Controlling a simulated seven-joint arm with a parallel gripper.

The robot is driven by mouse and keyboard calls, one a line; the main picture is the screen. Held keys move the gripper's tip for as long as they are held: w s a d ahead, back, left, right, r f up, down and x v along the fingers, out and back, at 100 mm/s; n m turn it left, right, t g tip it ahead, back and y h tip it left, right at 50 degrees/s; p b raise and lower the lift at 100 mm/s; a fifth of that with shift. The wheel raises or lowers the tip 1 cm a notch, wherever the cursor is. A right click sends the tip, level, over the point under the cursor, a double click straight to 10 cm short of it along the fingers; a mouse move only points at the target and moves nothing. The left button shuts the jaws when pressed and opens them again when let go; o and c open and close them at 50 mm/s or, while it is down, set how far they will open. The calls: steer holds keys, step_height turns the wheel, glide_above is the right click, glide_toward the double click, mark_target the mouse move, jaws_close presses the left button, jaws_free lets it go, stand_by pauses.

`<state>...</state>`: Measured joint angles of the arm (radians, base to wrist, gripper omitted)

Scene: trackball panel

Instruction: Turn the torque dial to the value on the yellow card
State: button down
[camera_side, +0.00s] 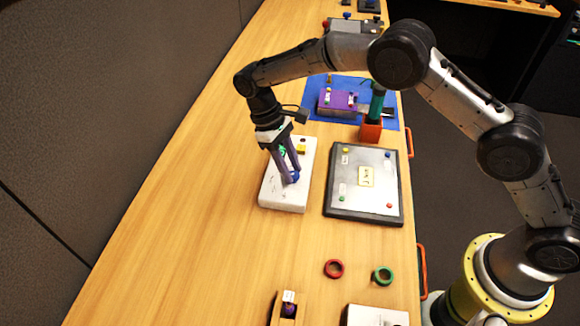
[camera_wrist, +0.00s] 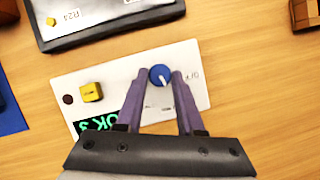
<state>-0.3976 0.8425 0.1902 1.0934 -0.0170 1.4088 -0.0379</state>
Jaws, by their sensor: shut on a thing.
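A white panel (camera_side: 281,193) lies on the wooden table; it also shows in the wrist view (camera_wrist: 205,98). It carries a round blue dial (camera_wrist: 161,73) with a white pointer line, a yellow block-shaped button (camera_wrist: 91,92), a dark round spot (camera_wrist: 67,99) and a green-lit display (camera_wrist: 97,123), partly hidden by my gripper. My gripper (camera_side: 290,178) points down at the panel, its two purple fingers closed on the sides of the blue dial. Small print beside the dial is partly readable. A yellow card (camera_side: 366,176) lies on the grey board; its writing is too small to read.
The black-edged grey board (camera_side: 330,212) lies right of the panel. Behind are a purple box (camera_side: 338,103) on a blue mat (camera_side: 312,88) and a green-handled tool (camera_side: 377,103) in an orange-red block (camera_side: 371,131). Red (camera_side: 334,269) and green (camera_side: 383,275) rings lie in front. The table left is clear.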

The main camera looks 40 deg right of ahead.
steer(key=m, duration=0.2)
steer(key=m+y, duration=0.2)
steer(key=m, duration=0.1)
steer(key=shift+d+r+m, duration=0.1)
steer(key=shift+d+m, duration=0.15)
steer(key=shift+m, duration=0.05)
steer(key=m+y, duration=0.2)
steer(key=m, duration=0.3)
steer(key=shift+d, duration=0.15)
stand_by(0.3)
steer(key=c, duration=0.5)
jaws_free()
steer(key=shift+d+v, duration=0.1)
steer(key=shift+v, duration=3.35)
steer(key=shift+d+v, duration=0.15)
steer(key=shift+v, duration=3.3)
steer(key=shift+s, duration=0.2)
